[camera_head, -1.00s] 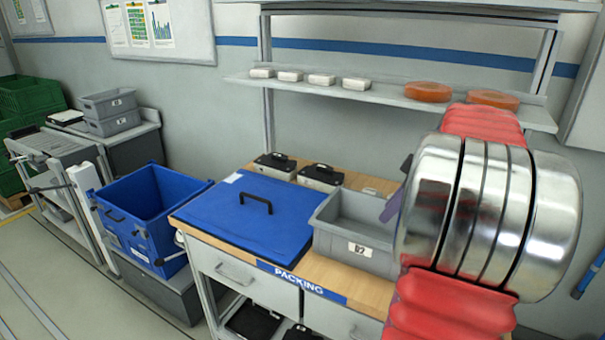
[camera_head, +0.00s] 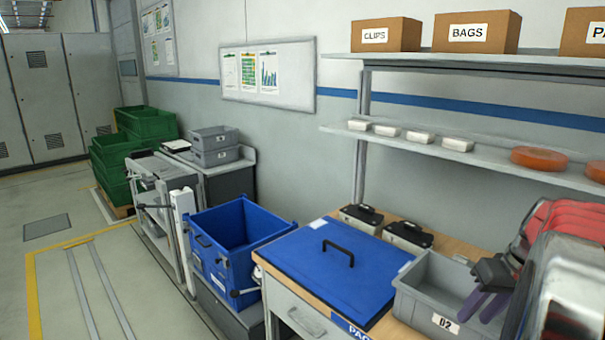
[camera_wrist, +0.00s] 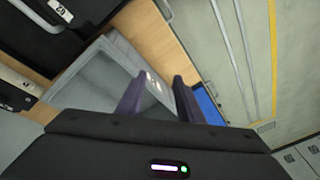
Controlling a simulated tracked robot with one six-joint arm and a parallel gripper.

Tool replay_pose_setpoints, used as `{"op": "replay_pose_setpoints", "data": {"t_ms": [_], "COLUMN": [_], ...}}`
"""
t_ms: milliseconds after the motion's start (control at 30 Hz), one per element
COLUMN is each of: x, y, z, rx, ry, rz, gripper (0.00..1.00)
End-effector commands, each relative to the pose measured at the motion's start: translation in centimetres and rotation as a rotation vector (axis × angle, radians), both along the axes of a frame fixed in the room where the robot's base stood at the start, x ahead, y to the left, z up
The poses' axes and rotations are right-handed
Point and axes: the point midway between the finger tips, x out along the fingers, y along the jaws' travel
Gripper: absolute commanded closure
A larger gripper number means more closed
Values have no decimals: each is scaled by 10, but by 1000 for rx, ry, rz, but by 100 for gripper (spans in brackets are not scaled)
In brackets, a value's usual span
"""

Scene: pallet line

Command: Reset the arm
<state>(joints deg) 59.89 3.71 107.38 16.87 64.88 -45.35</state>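My gripper (camera_head: 478,290) shows at the lower right of the head view, with dark purple fingers in front of the grey bin marked 02 (camera_head: 410,308). In the wrist view my gripper (camera_wrist: 156,88) has its two fingers spread apart with nothing held between them. The grey bin also shows in the wrist view (camera_wrist: 80,85), beyond the fingers. I cannot tell how high the fingers are above the bin. My red and silver arm fills the right edge of the head view and hides part of the bench.
A blue lid with a black handle (camera_head: 315,270) lies on the packing bench, left of the grey bin. An open blue crate (camera_head: 213,262) stands left of the bench. A shelf (camera_head: 480,170) with white packs and orange discs hangs above.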

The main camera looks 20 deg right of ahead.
Motion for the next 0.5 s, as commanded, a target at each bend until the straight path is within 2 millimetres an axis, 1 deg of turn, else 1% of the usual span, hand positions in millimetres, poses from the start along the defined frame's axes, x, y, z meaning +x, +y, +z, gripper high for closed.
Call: {"op": "replay_pose_setpoints", "data": {"t_ms": [33,100,300,500], "x": [3,6,13,15], "y": [16,38,99,157], "z": [0,-1,-1,-1], "rx": [-5,-11,-44,-82], "ry": [12,27,46,33], "rz": [-26,-70,-146,-164], "gripper": [67,67,67,67]}}
